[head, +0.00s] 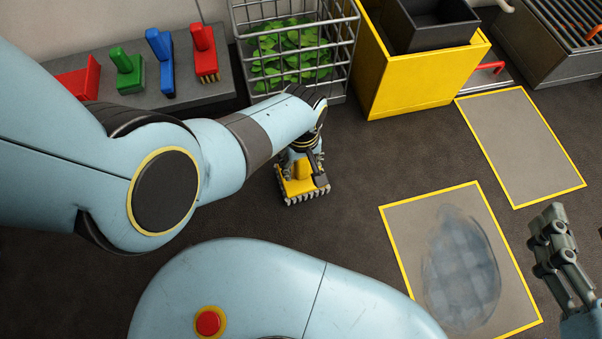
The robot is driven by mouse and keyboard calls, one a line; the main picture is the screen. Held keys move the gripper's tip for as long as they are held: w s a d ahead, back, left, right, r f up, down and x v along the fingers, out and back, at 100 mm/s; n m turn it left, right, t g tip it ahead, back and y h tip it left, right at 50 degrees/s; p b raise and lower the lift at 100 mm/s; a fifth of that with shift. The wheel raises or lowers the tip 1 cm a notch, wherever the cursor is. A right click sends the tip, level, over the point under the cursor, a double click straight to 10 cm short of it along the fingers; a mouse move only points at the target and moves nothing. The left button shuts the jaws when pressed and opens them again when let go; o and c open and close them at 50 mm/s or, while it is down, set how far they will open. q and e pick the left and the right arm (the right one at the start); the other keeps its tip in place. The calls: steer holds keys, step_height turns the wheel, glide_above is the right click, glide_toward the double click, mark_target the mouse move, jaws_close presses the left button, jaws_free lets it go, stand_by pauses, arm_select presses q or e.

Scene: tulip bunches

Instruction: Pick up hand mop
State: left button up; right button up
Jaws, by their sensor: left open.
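The hand mop (301,187) appears to be the yellow block with a pale grey fringe along its lower edge, on the dark floor near the centre. My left gripper (306,160) points down right at its top, with dark fingers around or beside the yellow part. The gripper is open; my own wrist hides part of it, and I cannot tell whether the fingers touch the mop. My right gripper (548,243) is at the right edge, away from the mop, and its finger gap is unclear.
A grey bench (213,82) holds red, green and blue hand brushes. A wire basket (346,45) of green leaves stands behind the mop. A yellow bin (415,85) stands at the back. Two yellow-edged mats lie right; the nearer mat (405,225) bears a bluish smear (462,270).

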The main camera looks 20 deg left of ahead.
arm_select(q)
jaws_close()
steer(key=shift+r, duration=0.1)
stand_by(0.5)
